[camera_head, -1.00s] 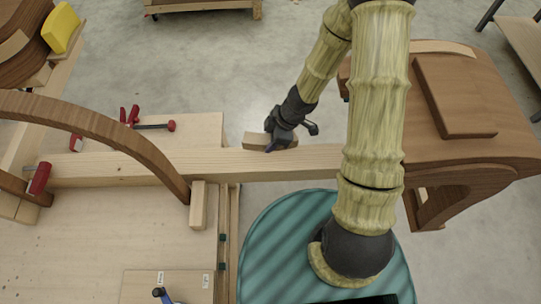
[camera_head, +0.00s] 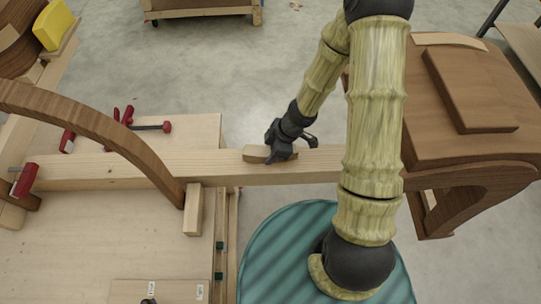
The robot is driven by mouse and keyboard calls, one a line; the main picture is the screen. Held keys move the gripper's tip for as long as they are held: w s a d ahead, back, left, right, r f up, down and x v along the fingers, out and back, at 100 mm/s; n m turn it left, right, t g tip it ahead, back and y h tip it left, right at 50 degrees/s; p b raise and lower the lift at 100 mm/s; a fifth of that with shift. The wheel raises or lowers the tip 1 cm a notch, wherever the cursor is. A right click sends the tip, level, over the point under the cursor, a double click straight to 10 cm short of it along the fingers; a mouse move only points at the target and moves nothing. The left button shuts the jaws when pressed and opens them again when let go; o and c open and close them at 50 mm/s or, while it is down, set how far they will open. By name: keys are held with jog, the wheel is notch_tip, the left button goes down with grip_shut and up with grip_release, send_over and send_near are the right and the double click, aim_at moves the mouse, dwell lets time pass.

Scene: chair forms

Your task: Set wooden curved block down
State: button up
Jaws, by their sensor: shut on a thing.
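The wooden curved block (camera_head: 256,154) is a small pale piece at the centre of the head view. It is at the long light wooden beam (camera_head: 215,165), at the beam's far side. I cannot tell whether it rests on the beam or is held just above it. My black gripper (camera_head: 279,155) is over the block's right part and shut on it. The fingertips and the block's right end are partly hidden by the gripper.
A large curved wooden arch (camera_head: 110,130) stands at the left. Red clamps (camera_head: 25,180) are near the beam's left end. A brown wooden chair form (camera_head: 450,165) is at the right. A small wood block (camera_head: 193,210) juts from the beam's near side.

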jog(key=shift+f+b, duration=0.3)
jog(key=shift+f, duration=0.6)
jog(key=shift+f, duration=0.1)
jog(key=o, duration=1.2)
jog(key=p+v, duration=0.8)
jog(key=v, duration=0.2)
jog(key=shift+a, duration=0.15)
jog(key=shift+v, duration=1.15)
